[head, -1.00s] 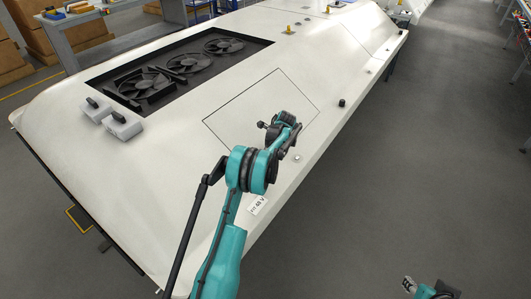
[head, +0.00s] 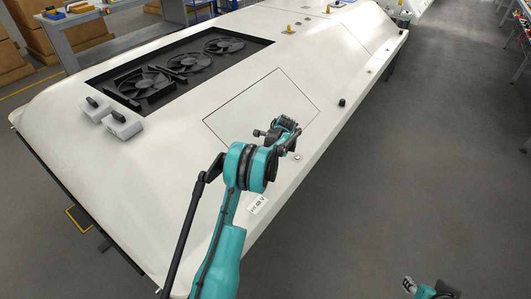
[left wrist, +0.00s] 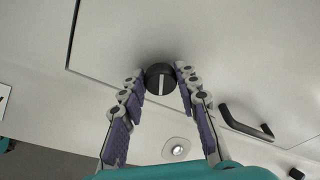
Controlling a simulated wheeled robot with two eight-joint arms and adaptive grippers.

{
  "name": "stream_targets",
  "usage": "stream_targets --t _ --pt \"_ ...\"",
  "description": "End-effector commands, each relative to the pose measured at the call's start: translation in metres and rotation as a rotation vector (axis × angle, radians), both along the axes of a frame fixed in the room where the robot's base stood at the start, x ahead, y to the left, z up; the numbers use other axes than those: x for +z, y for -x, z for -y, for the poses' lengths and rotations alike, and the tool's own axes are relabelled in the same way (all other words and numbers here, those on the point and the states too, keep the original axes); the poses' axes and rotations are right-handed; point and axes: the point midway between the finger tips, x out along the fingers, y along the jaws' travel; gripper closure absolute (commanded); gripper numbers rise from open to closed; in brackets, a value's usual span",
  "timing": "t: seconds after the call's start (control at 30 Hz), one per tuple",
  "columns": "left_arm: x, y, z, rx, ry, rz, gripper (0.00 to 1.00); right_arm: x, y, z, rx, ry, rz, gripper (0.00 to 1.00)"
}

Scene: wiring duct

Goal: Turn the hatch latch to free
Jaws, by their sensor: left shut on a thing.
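The hatch (head: 240,108) is a thin-outlined panel in the white housing, lying flush in the head view. The latch (left wrist: 161,79) is a round black knob with a white line, in the left wrist view. The line runs nearly up and down in that picture. My left gripper (left wrist: 159,74) has its two fingers on either side of the knob, shut on it. In the head view my left wrist hides the knob. My right gripper (head: 411,285) shows only partly at the bottom edge, away from the housing; its jaw opening is unclear.
A black handle (left wrist: 245,122) stands right of the knob in the left wrist view. A round metal fitting (left wrist: 176,149) is below it. Fans (head: 222,46) sit in a recess behind the hatch, with two grey boxes (head: 122,125) at the left.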

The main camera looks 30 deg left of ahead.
Motion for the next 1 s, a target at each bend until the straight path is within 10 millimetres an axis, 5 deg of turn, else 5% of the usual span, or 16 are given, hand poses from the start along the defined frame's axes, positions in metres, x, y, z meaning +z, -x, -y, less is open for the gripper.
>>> stream_targets --t 1.0 --pt "-0.004 0.003 0.006 0.765 0.04 0.499 0.98 -0.014 0.0 0.0 0.0 0.0 0.0 0.66"
